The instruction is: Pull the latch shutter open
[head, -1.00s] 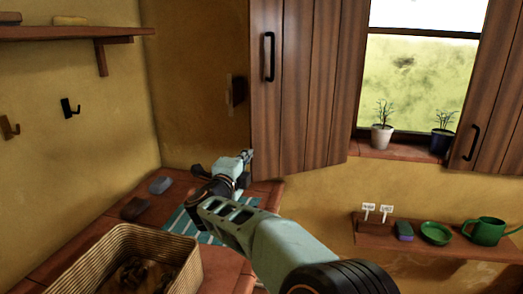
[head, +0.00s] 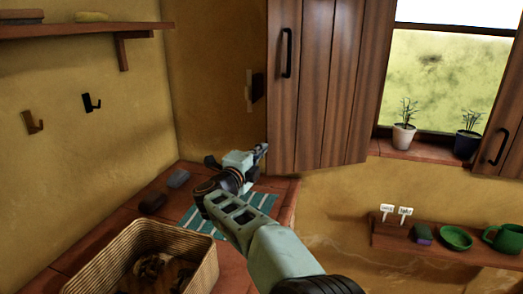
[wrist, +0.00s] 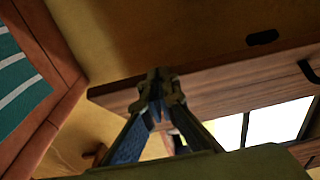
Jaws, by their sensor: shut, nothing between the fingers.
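The left wooden shutter (head: 312,100) stands swung out from the window, with a black bar handle (head: 287,53) high near its left edge. Its lower edge crosses the wrist view (wrist: 215,98), where part of its handle (wrist: 309,71) shows at the right. A dark latch-like fitting (head: 258,88) is on the wall left of the shutter; a dark piece on the wall also shows in the wrist view (wrist: 262,37). My gripper (head: 263,149) is shut and empty by the shutter's lower left corner, well below the handle. I cannot tell whether it touches the shutter. The fingertips show in the wrist view (wrist: 160,80).
A wicker basket (head: 205,268), a striped cloth (head: 262,203) and two small blocks are on the tiled counter (head: 120,238). Two potted plants stand on the window sill. A right shutter (head: 510,120) and a low shelf with green dishes are at the right.

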